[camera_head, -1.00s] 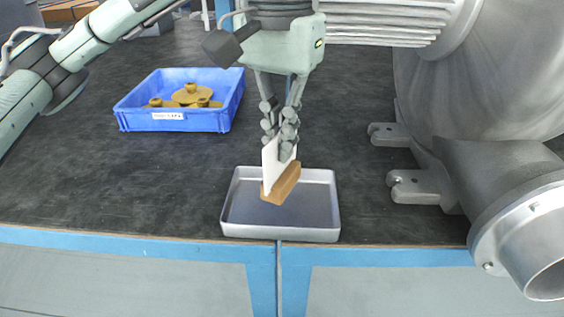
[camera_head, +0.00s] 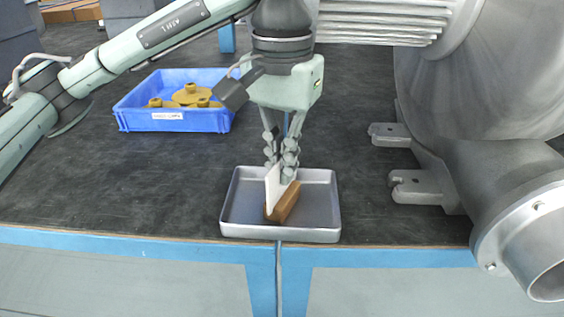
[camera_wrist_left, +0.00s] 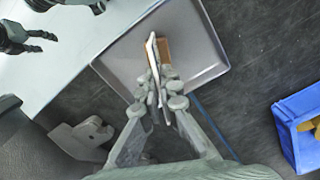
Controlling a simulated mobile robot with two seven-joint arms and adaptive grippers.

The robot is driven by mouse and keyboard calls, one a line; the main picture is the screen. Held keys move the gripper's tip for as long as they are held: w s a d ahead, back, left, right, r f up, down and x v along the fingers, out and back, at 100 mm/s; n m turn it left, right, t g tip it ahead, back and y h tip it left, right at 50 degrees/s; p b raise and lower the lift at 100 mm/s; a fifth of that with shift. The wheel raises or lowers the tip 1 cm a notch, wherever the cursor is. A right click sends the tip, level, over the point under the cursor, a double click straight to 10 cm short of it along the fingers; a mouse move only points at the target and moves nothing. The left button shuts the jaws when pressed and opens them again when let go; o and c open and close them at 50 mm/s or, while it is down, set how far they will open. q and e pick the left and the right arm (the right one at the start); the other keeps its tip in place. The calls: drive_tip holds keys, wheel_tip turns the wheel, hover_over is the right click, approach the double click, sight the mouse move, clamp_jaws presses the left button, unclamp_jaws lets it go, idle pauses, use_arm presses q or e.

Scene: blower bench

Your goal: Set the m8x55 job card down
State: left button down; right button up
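The job card (camera_head: 272,186) is a white card standing in a brown wooden block (camera_head: 285,203). My left gripper (camera_head: 281,172) points down and is shut on the card, with the block over or on the floor of a grey metal tray (camera_head: 313,217). I cannot tell whether the block touches the tray. In the left wrist view the card (camera_wrist_left: 152,50) shows edge-on between the fingers (camera_wrist_left: 161,88), with the block (camera_wrist_left: 164,50) beyond and the tray (camera_wrist_left: 200,32) around it. The card's print is not visible. What looks like my right gripper (camera_wrist_left: 30,42) shows at the top left; its finger state is unclear.
A blue bin (camera_head: 173,120) with yellow-brown parts stands behind the tray to the left. A large grey blower housing (camera_head: 480,90) with a flanged pipe (camera_head: 525,230) and mounting feet (camera_head: 415,188) fills the right. The dark bench mat (camera_head: 100,180) left of the tray is clear.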

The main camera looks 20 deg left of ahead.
use_arm(q)
drive_tip(key=c, duration=1.7)
unclamp_jaws()
drive_tip(key=shift+r, duration=0.1)
drive_tip(key=shift+r+p, duration=0.15)
drive_tip(key=shift+p, duration=0.2)
drive_tip(key=shift+r, duration=0.4)
drive_tip(key=shift+r+p, duration=0.8)
drive_tip(key=shift+r, duration=4.75)
use_arm(e)
drive_tip(key=shift+s+a+x, duration=0.15)
drive_tip(key=shift+s+x, duration=0.05)
drive_tip(key=shift+x, duration=1)
drive_tip(key=shift+s+a+x, duration=0.1)
drive_tip(key=shift+s+x, duration=0.05)
drive_tip(key=shift+x, duration=1.05)
drive_tip(key=shift+f, duration=0.15)
